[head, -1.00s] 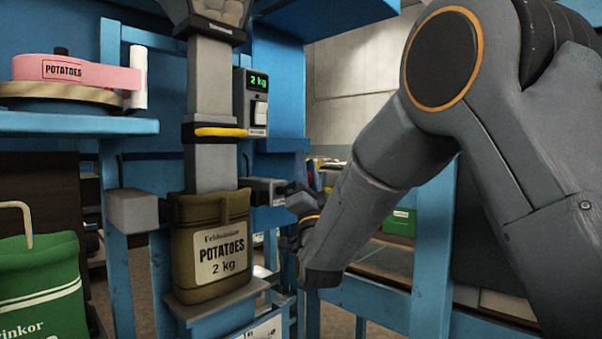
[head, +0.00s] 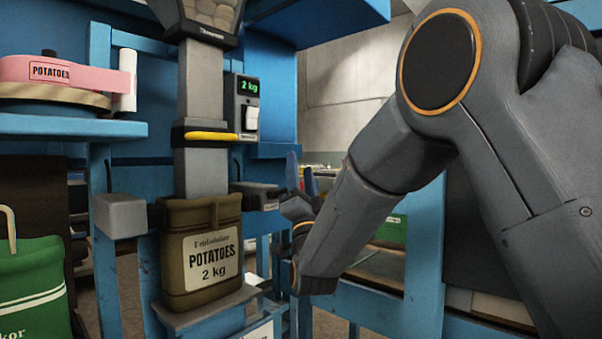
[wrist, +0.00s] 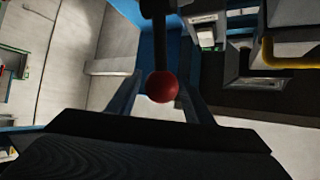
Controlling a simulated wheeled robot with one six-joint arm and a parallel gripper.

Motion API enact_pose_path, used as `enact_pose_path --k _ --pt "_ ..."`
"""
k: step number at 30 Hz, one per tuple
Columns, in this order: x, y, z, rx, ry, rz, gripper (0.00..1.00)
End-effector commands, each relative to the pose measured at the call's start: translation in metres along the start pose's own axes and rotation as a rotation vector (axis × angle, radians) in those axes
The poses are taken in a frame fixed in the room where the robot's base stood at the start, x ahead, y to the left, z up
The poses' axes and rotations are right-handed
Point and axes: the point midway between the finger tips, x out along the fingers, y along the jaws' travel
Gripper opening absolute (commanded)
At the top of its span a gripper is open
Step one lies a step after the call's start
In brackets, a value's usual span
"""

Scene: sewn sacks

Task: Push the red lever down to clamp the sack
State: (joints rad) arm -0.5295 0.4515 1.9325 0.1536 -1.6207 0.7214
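The red lever shows in the wrist view as a red ball knob (wrist: 163,87) on a dark rod. My gripper (wrist: 161,97) is open, with one finger to each side of the knob in that picture; I cannot tell whether they touch it.
A yellow bar (head: 211,136) crosses the spout. A scale display (head: 248,87) reads "2 kg". A green bag (head: 30,290) is at lower left. Blue frame posts (head: 425,240) stand near my arm.

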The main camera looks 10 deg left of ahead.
Motion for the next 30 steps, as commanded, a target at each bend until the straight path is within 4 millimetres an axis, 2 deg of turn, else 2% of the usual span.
enact_pose_path --k 7,15,21,30 --pt "-0.009 0.0 0.002 0.001 -0.003 0.0 0.47" --pt "-0.051 0.0 0.002 0.001 -0.003 0.001 0.47" --pt "-0.073 0.001 0.001 0.0 -0.002 0.001 0.47" --pt "-0.078 0.0 0.001 0.0 0.0 -0.001 0.47"
